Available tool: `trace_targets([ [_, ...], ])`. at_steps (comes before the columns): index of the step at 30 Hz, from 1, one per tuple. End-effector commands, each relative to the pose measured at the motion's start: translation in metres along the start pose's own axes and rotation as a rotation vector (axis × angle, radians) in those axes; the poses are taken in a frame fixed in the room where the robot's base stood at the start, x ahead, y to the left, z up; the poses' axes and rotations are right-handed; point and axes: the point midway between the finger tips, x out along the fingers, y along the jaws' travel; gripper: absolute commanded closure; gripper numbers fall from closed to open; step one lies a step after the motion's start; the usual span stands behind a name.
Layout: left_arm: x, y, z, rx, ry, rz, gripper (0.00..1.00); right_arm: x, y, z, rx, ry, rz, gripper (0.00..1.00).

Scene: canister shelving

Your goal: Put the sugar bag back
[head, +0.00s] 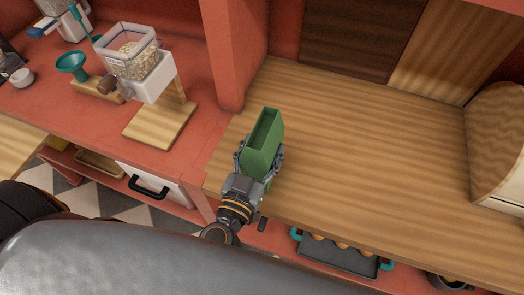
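A green, open-topped, box-like container (262,143) is over the front left part of the wooden counter; it looks empty from above, though its bottom is dark. It is the only thing here that could be the sugar bag, but I cannot tell that it is. My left gripper (259,160) has its fingers on both sides of the container and is shut on it. The container is tilted slightly; I cannot tell whether its base touches the counter. My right gripper is not in view.
The wooden counter (360,140) is mostly clear, with a wooden bread-box-like thing (496,145) at its right. A grain dispenser (140,62) and teal funnel (72,66) stand left. A dark tray (335,254) lies below.

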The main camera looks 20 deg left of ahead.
Motion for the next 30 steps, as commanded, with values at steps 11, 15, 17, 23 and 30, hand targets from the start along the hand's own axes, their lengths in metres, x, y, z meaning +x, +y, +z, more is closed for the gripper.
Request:
trace_targets([
  [11, 0.0, 0.0, 0.004, 0.0, 0.004, 0.0, 0.82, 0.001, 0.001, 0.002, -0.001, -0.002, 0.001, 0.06],
  [15, 0.0, 0.0, 0.006, 0.0, 0.001, 0.001, 0.19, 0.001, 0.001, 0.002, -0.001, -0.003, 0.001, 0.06],
  [17, 0.0, 0.0, 0.006, 0.0, 0.001, 0.001, 0.16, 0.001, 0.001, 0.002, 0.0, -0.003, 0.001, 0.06],
  [23, 0.0, 0.0, 0.006, 0.0, 0.001, 0.001, 0.16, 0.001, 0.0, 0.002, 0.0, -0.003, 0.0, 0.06],
  [30, -0.011, 0.0, 0.006, 0.0, -0.003, 0.002, 0.16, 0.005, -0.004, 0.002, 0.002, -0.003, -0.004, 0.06],
])
